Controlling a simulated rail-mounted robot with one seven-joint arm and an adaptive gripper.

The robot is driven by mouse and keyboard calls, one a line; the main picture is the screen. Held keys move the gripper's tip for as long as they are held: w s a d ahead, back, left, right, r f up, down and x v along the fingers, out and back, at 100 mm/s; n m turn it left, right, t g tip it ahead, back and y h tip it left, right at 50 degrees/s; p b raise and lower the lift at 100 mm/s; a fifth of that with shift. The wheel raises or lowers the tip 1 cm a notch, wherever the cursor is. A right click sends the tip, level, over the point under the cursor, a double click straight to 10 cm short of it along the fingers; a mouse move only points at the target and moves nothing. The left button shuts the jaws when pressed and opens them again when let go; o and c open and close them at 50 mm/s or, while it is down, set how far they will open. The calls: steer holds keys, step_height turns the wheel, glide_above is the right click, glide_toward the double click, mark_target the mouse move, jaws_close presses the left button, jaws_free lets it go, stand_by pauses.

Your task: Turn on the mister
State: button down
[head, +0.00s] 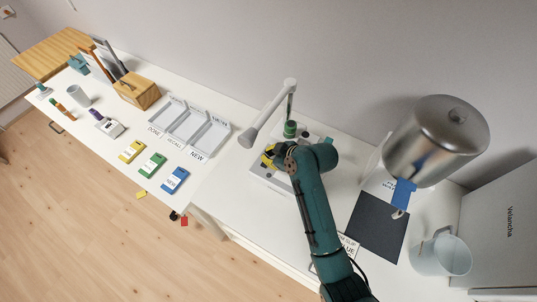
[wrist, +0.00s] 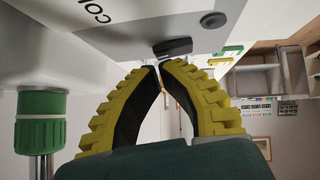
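A white device (head: 259,171) stands on the counter, with a green-capped post (head: 290,128) and an angled white tube (head: 267,112). I cannot tell for sure that it is the mister. My gripper (head: 272,154) is at its upper side, partly hidden by my arm. In the wrist view, the yellow ribbed fingers of my gripper (wrist: 160,66) curve together, tips nearly meeting, with nothing visible held. A dark switch-like part (wrist: 173,46) on the white housing is right by the tips; contact is unclear. A green ribbed cap (wrist: 41,118) is at left.
Grey trays (head: 190,128) and yellow, green and blue boxes (head: 152,165) lie left of the device. The wall runs close behind the device.

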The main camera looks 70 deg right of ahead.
steer(key=shift+s+d+f+m+y+p, duration=0.1)
steer(key=shift+d+f+m+y+p, duration=0.45)
steer(key=shift+y, duration=0.55)
steer(key=shift+f, duration=0.2)
steer(key=shift+a, duration=0.1)
steer(key=shift+w+a+r+p, duration=0.2)
steer(key=shift+a+r+p, duration=0.15)
steer(key=shift+a+p, duration=0.35)
